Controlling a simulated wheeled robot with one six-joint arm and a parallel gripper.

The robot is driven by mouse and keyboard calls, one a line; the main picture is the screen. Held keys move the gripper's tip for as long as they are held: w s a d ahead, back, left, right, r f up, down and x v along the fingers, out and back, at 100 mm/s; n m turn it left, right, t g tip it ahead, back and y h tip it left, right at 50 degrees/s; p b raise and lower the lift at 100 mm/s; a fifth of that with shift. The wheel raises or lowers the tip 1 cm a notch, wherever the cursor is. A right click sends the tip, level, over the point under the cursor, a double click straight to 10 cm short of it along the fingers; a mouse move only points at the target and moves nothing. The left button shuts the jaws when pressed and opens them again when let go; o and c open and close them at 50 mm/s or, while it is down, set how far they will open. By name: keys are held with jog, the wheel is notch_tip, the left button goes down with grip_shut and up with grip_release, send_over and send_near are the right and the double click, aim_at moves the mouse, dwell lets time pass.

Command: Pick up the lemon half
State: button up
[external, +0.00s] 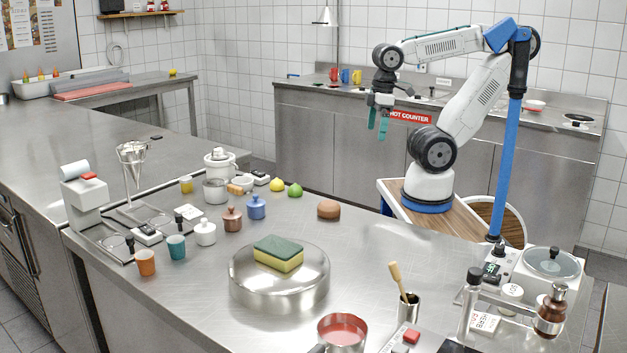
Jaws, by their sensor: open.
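A small yellow rounded fruit piece (277,185), which looks like the lemon half, lies on the steel counter (190,290) near its far edge. A green lime-like piece (295,190) sits close at its right. The cut face of the yellow piece cannot be made out. My gripper (378,124) has teal fingers that point down and are apart, with nothing between them. It hangs in the air, well above and to the right of the yellow piece in the picture.
A brown bun-like object (328,209) lies right of the fruit. Blue (256,207) and brown (232,219) lidded pots and a grey pot (216,190) stand left. A sponge (279,252) rests on a round steel drum (279,290) in front. Counter around the bun is clear.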

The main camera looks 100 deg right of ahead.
dwell(0.4)
jog(key=c, duration=1)
jog(key=shift+c, duration=0.2)
